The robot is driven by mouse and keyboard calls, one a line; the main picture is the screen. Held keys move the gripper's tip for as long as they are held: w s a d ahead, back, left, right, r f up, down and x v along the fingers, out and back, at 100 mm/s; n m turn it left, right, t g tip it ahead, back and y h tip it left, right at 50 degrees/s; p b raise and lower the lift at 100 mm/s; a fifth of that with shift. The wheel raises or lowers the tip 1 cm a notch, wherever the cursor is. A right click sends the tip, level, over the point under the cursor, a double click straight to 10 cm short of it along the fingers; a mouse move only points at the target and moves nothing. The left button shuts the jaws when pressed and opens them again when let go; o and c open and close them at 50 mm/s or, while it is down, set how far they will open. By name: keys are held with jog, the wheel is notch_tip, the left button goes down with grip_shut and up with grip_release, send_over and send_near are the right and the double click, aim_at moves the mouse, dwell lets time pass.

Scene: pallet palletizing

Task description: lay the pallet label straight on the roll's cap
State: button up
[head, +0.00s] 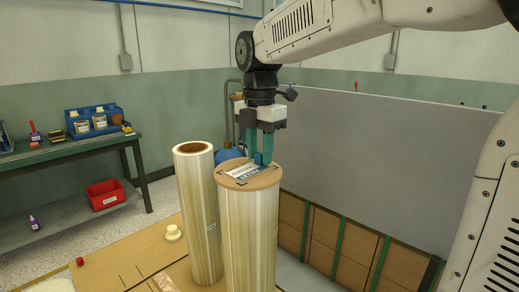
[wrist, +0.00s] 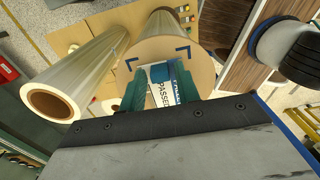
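The pallet label (wrist: 159,93), white with a blue band and the word PASSED, is over the round cap (wrist: 200,70) of the front roll, between the cap's dark corner marks. In the head view the label (head: 246,172) looks flat at the cap (head: 232,180); whether it fully touches is unclear. The roll (head: 250,235) stands upright, wrapped in clear film. My gripper (head: 260,156) points down at the cap, its teal fingers on either side of a small blue piece at the label. The fingers (wrist: 160,92) flank the label in the wrist view and seem closed on it, partly hiding it.
A second upright roll (head: 198,215) with a hollow core stands close on the left. A grey panel (head: 400,140) rises behind at the right. A green bench (head: 80,150) with a blue bin and a red bin (head: 105,194) are at the left.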

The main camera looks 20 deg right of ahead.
jog(key=shift+o, duration=0.6)
jog(key=shift+c, duration=0.6)
jog(key=shift+r, duration=0.1)
notch_tip(320, 180, up, 7)
dwell(0.6)
jog(key=s+d+f+m, duration=0.1)
jog(key=s+f+m, duration=0.7)
jog(key=s+m, duration=0.3)
jog(key=s+d+f+m+t, duration=0.1)
jog(key=s+d+f+m, duration=0.1)
jog(key=s+f+m, duration=0.6)
jog(key=s+m, duration=0.3)
jog(key=s, duration=0.3)
jog(key=shift+f, duration=0.4)
